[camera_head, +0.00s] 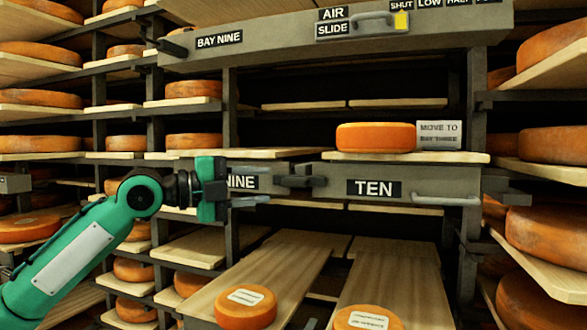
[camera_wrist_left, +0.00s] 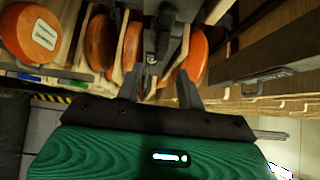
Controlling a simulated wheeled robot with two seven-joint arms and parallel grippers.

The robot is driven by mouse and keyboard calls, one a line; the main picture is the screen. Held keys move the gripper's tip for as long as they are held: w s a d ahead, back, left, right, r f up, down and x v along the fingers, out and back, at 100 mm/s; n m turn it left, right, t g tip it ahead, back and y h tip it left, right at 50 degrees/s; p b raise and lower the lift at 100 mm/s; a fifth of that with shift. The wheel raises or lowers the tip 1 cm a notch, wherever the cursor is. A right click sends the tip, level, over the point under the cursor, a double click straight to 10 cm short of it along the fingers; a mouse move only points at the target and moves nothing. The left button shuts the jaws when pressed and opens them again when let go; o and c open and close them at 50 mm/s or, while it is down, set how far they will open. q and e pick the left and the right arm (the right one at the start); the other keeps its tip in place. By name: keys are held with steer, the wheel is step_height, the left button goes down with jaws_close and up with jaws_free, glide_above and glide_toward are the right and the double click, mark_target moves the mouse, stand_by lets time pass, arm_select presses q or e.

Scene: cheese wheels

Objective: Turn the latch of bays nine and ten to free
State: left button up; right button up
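The latch (camera_head: 303,181) is a dark grey piece on the grey rail, between the NINE label (camera_head: 243,183) and the TEN label (camera_head: 374,188). It appears to lie sideways along the rail. My left gripper (camera_head: 226,188) is left of the latch, in front of the left end of the NINE label, and hides part of it. In the left wrist view the two dark fingers (camera_wrist_left: 160,90) stand apart with nothing clearly held between them. A dark metal piece, probably the latch (camera_wrist_left: 163,42), shows beyond the fingers. My right gripper is in neither view.
An orange cheese wheel (camera_head: 375,137) and a grey "move to bay three" sign (camera_head: 438,135) stand on the board above. An upper rail holds the air slide (camera_head: 360,22). Two lower boards (camera_head: 270,275) carry labelled wheels (camera_head: 245,306).

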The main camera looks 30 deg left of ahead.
mark_target(292, 184)
arm_select(q)
steer(key=p+x, duration=0.4)
steer(key=x, duration=0.2)
steer(key=shift+w+d+r+p, duration=0.15)
steer(key=shift+w+p, duration=0.15)
steer(key=shift+w+d, duration=0.25)
steer(key=shift+w, duration=0.2)
steer(key=shift+c, duration=0.5)
jaws_close()
